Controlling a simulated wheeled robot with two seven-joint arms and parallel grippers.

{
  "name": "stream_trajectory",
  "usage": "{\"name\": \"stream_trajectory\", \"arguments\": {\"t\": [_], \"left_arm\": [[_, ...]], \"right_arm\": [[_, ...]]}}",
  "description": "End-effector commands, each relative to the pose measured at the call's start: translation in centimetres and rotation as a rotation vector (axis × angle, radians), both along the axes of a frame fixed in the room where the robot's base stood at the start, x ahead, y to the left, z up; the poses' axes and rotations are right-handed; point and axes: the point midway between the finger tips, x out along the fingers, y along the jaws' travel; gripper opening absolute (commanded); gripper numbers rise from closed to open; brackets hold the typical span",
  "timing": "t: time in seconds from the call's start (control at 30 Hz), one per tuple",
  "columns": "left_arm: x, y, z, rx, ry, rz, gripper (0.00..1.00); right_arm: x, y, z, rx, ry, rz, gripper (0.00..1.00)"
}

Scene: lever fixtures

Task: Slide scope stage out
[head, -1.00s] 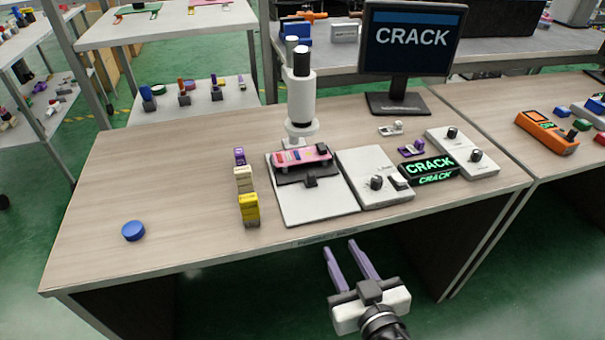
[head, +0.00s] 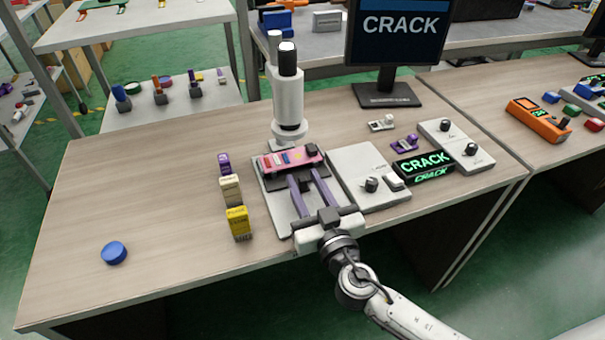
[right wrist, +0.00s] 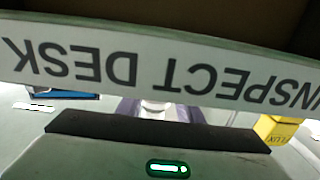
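The microscope (head: 288,95) stands on a light base plate (head: 272,205) on the desk. Its black stage (head: 271,184) carries a pink circuit board (head: 288,160) below the objective. My right gripper (head: 304,176) reaches in from the desk's front, with its two purple fingers apart and pointing at the stage's front edge. The fingers cover much of the stage front, and its small front knob is not clearly visible between them. I cannot tell whether the fingers touch the stage. My left gripper is not in view.
Purple, cream and yellow (head: 239,222) boxes stand left of the base. A control box (head: 368,178) with knobs stands close on the right, beside a CRACK display (head: 423,165). A blue puck (head: 114,253) lies at left.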

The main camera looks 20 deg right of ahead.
Motion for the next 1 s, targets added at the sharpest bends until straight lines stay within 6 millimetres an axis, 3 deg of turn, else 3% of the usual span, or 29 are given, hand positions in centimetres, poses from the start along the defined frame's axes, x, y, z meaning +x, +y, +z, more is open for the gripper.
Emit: {"name": "stream_trajectory", "arguments": {"t": [0.2, 0.47, 0.67, 0.87, 1.0], "left_arm": [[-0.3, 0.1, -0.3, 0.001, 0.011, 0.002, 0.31], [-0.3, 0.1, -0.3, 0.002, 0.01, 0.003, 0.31], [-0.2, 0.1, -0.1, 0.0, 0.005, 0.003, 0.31], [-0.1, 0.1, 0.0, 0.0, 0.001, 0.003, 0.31], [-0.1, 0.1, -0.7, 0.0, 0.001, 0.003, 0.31]], "right_arm": [[1.6, 0.1, 0.0, 0.001, 0.001, 0.001, 0.33], [1.7, 0.1, 0.0, 0.002, 0.001, 0.001, 0.33], [1.6, 0.1, 0.0, 0.002, 0.001, 0.001, 0.0], [1.6, 0.1, -0.1, 0.002, 0.001, 0.002, 0.0], [0.6, 1.5, -0.5, 0.006, 0.004, 0.027, 0.0]]}}
